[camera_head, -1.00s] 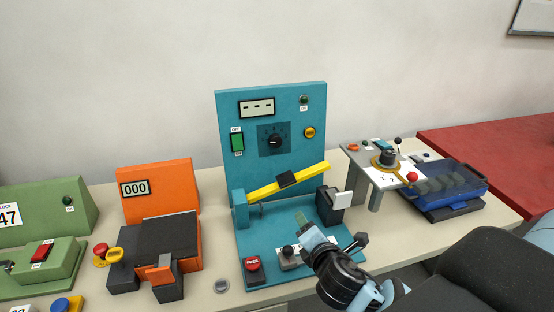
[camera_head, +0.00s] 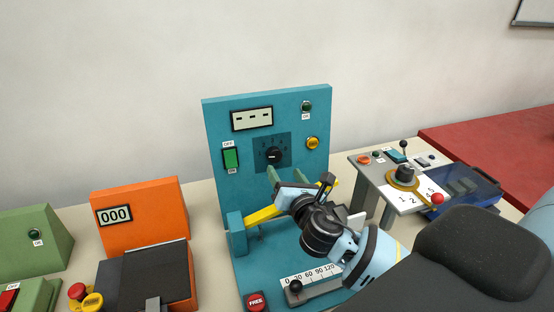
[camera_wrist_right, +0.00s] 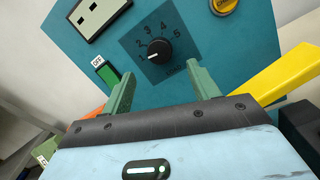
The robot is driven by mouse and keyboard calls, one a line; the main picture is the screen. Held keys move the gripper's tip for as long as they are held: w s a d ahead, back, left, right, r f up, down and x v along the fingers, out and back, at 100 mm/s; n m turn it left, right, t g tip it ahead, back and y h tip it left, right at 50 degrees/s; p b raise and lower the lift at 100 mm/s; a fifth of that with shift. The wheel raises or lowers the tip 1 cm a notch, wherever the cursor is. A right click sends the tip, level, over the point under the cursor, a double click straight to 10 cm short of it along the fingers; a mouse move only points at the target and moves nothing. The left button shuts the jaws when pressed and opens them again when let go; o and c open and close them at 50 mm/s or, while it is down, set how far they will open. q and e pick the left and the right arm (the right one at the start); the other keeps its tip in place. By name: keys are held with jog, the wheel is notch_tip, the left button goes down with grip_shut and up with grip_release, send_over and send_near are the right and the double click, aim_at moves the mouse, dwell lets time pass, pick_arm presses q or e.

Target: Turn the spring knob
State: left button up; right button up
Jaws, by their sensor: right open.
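The spring knob (camera_head: 274,155) is a black round dial with a white pointer on a darker square of the teal upright panel (camera_head: 220,125). My right gripper (camera_head: 286,172) is in front of the panel, just below the knob. In the wrist view its two green fingers (camera_wrist_right: 161,82) are apart and empty, with the knob beyond them, between their tips. No contact shows. My left gripper is not in view.
A green switch (camera_head: 231,158), a yellow button (camera_head: 312,143) and a display (camera_head: 252,118) surround the knob. Below are a sliding scale (camera_head: 312,277) and a red FREE button (camera_head: 256,302). An orange machine (camera_head: 140,222) stands left.

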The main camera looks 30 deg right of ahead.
aim_at(276, 158)
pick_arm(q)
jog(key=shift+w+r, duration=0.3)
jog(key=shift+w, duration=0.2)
pick_arm(e)
jog(key=shift+x, duration=3.55)
jog(key=shift+c, duration=0.4)
jog(key=c, duration=0.9)
